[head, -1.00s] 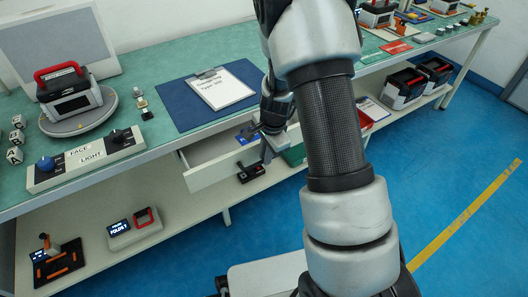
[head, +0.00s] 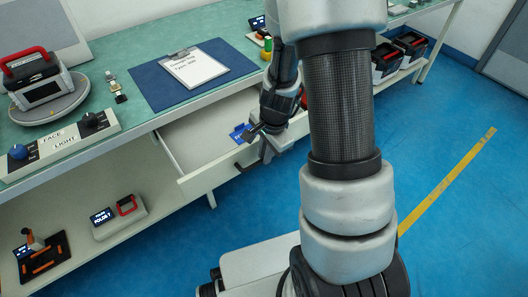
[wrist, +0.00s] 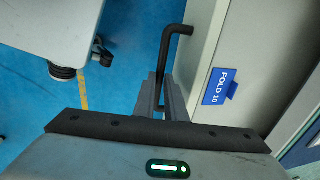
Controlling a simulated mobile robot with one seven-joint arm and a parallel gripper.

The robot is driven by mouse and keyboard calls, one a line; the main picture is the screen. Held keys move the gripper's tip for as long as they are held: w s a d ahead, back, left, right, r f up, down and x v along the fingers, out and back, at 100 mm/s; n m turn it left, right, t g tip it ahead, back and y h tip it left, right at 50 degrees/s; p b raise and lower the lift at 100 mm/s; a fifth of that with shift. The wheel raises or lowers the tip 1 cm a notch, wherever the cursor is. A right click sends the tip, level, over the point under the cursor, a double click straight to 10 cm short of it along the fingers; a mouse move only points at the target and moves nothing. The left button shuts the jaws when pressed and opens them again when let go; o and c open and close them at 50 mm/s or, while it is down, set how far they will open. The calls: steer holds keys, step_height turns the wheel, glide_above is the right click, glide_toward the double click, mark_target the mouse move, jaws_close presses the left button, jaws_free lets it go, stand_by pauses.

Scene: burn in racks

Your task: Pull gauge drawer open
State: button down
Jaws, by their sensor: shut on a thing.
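The gauge drawer (head: 208,176) is a pale drawer under the bench top, and it stands partly open with its inside showing. Its black bar handle (wrist: 180,30) also shows in the head view (head: 243,168). My gripper (wrist: 160,100) is shut on the handle, which passes between its fingers in the wrist view. In the head view my gripper (head: 260,150) is at the drawer front, partly hidden by my wrist. A blue tag reading FOLD 10 (wrist: 219,87) is in the drawer, and it also shows in the head view (head: 240,133).
A blue mat (head: 150,92) with a clipboard (head: 194,68) lies on the bench top above the drawer. A control panel (head: 60,142) is on the left. The lower shelf (head: 150,215) holds devices.

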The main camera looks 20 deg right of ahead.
steer(key=c, duration=2.1)
jaws_free()
steer(key=shift+r, duration=0.1)
steer(key=s+r+p, duration=0.1)
steer(key=r+p, duration=0.1)
steer(key=r, duration=0.3)
steer(key=s+r+p, duration=0.1)
steer(key=r+p, duration=0.1)
steer(key=r, duration=0.4)
steer(key=s+d+r+p, duration=0.1)
steer(key=r+p, duration=0.2)
steer(key=r, duration=0.3)
steer(key=s+a+r+n+t, duration=0.2)
steer(key=s+r+n, duration=0.45)
steer(key=r, duration=0.25)
steer(key=s+a+r+n+t, duration=0.25)
steer(key=s+r+n, duration=0.35)
steer(key=r+n, duration=0.3)
steer(key=shift+m+g+h, duration=0.4)
steer(key=shift+m+g, duration=0.05)
steer(key=shift+m, duration=0.1)
steer(key=r+p, duration=1.5)
steer(key=r, duration=0.1)
steer(key=shift+s+r, duration=0.1)
steer(key=shift+s, duration=0.1)
